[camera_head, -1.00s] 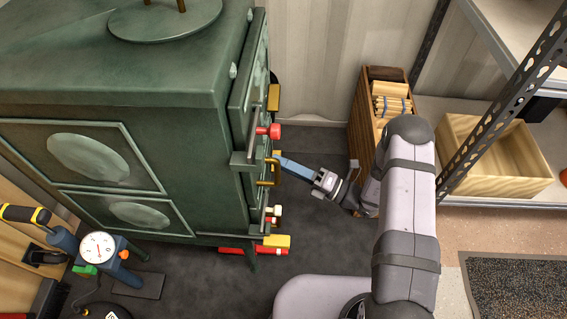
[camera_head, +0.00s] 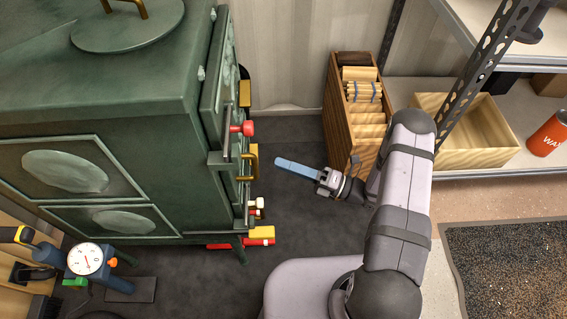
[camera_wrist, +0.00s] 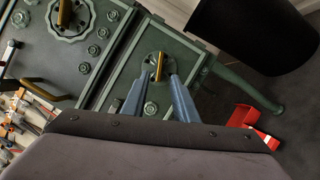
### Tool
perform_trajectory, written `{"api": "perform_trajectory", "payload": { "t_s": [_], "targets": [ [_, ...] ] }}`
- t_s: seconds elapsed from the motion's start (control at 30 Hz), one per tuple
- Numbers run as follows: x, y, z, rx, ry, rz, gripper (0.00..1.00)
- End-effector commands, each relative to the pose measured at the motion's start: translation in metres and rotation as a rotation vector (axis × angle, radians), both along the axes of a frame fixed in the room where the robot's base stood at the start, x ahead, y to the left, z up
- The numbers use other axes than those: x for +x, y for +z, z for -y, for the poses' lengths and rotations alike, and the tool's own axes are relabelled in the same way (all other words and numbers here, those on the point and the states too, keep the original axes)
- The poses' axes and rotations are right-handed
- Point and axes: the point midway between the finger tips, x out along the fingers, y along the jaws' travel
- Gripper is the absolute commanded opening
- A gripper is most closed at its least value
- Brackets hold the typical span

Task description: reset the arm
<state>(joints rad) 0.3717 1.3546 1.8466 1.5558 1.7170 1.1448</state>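My gripper (camera_head: 279,162) is in the head view, its blue fingers pointing left toward the front of a green stove (camera_head: 100,85). A strip of dark floor shows between the fingertips and the stove's brass handle (camera_head: 252,162). In the wrist view, the two blue fingers (camera_wrist: 158,82) stand apart with nothing held between them. A brass handle (camera_wrist: 159,66) on a green door appears beyond the fingertips, in line with the gap. My arm reaches in from the lower right, bent at the elbow.
A wooden box of kindling (camera_head: 341,112) stands close behind my gripper. A metal shelf with an open wooden crate (camera_head: 472,160) and an orange can (camera_head: 549,133) is at right. Red-and-yellow items (camera_head: 243,242) are low by the stove. Dark floor lies below my gripper.

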Motion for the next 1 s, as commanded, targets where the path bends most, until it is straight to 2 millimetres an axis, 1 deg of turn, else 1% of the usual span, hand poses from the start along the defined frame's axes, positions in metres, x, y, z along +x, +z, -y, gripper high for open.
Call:
{"api": "perform_trajectory", "payload": {
  "t_s": [0.27, 0.4, 0.47, 0.53, 0.57, 0.63, 0.67, 0.7, 0.77, 0.8, 0.87, 0.9, 0.97, 1.0],
  "targets": [
    [0.000, 0.000, 0.000, 0.000, 0.000, 0.000, 0.27],
    [0.000, -0.001, 0.000, -0.029, -0.010, 0.065, 0.27],
    [0.000, -0.006, -0.001, -0.072, -0.017, 0.116, 0.27],
    [-0.003, -0.020, -0.004, -0.156, -0.007, 0.191, 0.27],
    [-0.009, -0.028, -0.006, -0.199, 0.017, 0.231, 0.27],
    [-0.034, -0.050, -0.013, -0.309, 0.118, 0.337, 0.27],
    [-0.052, -0.060, -0.017, -0.348, 0.178, 0.381, 0.27],
    [-0.075, -0.071, -0.020, -0.387, 0.258, 0.434, 0.27],
    [-0.111, -0.084, -0.023, -0.426, 0.377, 0.510, 0.27],
    [-0.136, -0.092, -0.023, -0.441, 0.455, 0.560, 0.27],
    [-0.171, -0.099, -0.020, -0.449, 0.571, 0.637, 0.27],
    [-0.194, -0.101, -0.015, -0.453, 0.654, 0.704, 0.27],
    [-0.222, -0.101, -0.004, -0.455, 0.776, 0.813, 0.27],
    [-0.238, -0.100, 0.005, -0.456, 0.855, 0.892, 0.27]
  ]
}}
